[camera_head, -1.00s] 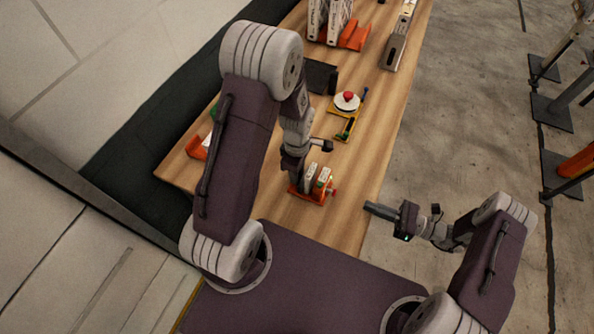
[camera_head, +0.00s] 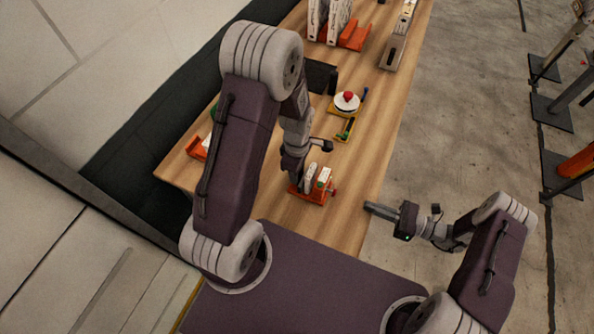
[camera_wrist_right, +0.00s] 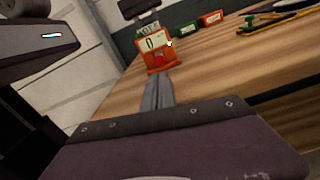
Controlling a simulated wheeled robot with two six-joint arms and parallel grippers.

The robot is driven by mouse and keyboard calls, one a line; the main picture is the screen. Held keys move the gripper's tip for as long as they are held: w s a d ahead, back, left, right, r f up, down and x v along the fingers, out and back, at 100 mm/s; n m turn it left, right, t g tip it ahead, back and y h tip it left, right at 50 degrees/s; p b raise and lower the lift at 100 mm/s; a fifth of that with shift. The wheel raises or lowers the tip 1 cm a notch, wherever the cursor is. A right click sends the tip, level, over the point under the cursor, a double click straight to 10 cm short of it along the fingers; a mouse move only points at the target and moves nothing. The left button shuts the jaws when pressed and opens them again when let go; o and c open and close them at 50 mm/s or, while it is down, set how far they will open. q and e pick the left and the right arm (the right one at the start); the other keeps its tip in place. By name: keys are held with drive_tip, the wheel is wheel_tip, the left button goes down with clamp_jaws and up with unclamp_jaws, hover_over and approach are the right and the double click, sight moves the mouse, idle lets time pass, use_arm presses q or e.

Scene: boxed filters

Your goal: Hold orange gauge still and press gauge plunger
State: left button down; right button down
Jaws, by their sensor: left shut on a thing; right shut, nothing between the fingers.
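The orange gauge (camera_head: 312,196) stands on the near part of the wooden table. It also shows in the right wrist view (camera_wrist_right: 153,65), with a pale face marked 0 and a red plunger (camera_wrist_right: 160,57) facing that camera. My left gripper (camera_head: 303,180) reaches down from above and is shut on the gauge; its fingers partly hide the gauge. My right gripper (camera_head: 372,207) is shut and empty, right of the gauge and apart from it, near the table's right edge. In the right wrist view its closed fingers (camera_wrist_right: 157,92) point toward the gauge.
A yellow fixture with a white disc and red knob (camera_head: 347,101) stands farther back on the wooden table (camera_head: 352,180). An orange holder (camera_head: 197,148) lies at the left. White boxes in an orange rack (camera_head: 352,37) stand at the back. The table between the gauge and its right edge is clear.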

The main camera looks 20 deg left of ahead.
idle(0.3)
drive_tip(key=h, duration=0.1)
drive_tip(key=w+m+h, duration=0.1)
drive_tip(key=w+a+m+h, duration=0.1)
drive_tip(key=shift+r+t, duration=0.3)
drive_tip(key=shift+w+r+m+h, duration=0.1)
drive_tip(key=shift+w+m+h, duration=0.05)
drive_tip(key=shift+m+h, duration=0.65)
drive_tip(key=shift+s+d+m+h, duration=0.25)
drive_tip(key=shift+m+h, duration=0.35)
drive_tip(key=shift+h, duration=0.4)
drive_tip(key=shift+s+d+r+m+h, duration=0.15)
drive_tip(key=shift+s+d+m+h, duration=0.45)
drive_tip(key=shift+s+m+h, duration=0.3)
drive_tip(key=shift+s+d+h, duration=0.1)
drive_tip(key=shift+d+h, duration=0.2)
drive_tip(key=shift+h, duration=0.1)
drive_tip(key=shift+a, duration=4.45)
